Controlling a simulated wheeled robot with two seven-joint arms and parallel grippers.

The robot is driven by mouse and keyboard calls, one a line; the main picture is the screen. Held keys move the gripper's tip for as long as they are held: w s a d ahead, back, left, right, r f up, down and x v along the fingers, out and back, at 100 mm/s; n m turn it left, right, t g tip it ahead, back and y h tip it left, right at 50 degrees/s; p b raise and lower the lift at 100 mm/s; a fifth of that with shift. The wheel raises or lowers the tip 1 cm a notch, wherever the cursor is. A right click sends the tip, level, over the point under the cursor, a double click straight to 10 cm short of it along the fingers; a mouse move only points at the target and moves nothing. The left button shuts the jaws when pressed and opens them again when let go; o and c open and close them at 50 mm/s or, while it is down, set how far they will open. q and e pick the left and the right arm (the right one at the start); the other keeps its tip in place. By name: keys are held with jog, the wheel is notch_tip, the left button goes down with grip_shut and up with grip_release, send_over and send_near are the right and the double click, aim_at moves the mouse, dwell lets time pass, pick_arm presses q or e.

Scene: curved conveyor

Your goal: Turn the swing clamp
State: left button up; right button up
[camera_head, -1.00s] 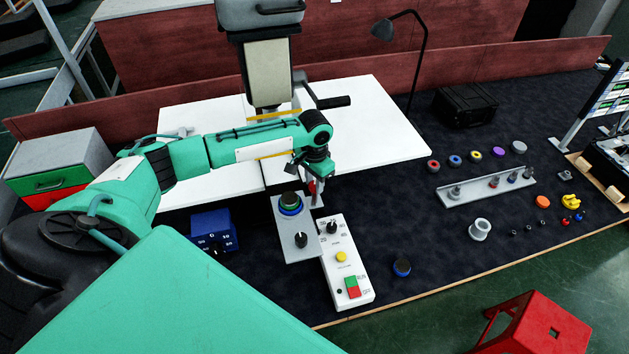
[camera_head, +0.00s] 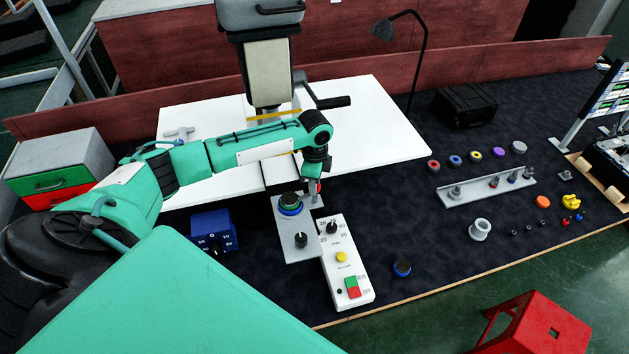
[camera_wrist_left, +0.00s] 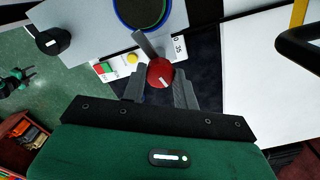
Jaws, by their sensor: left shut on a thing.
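The swing clamp shows in the left wrist view as a red knob (camera_wrist_left: 160,73) with a flat grey metal arm (camera_wrist_left: 147,45) reaching toward the plate with the round green-and-blue pad. In the head view only a bit of its red knob (camera_head: 319,186) shows beside my gripper. My left gripper (camera_head: 315,190) points down at the back of the plate, and its two grey fingers (camera_wrist_left: 159,88) are on either side of the red knob, shut on it. The clamp's base is mostly hidden. My right gripper is not in view.
The grey plate (camera_head: 296,246) carries the round pad (camera_head: 291,201) and a black knob. The white control box (camera_head: 346,280) is right of it, and a blue dial box (camera_head: 212,230) is left. A white table (camera_head: 375,120) with a machine stands behind.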

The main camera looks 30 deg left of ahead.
pick_arm(q)
jog(key=shift+r+m, duration=0.1)
jog(key=shift+m, duration=1.5)
jog(key=o, duration=1)
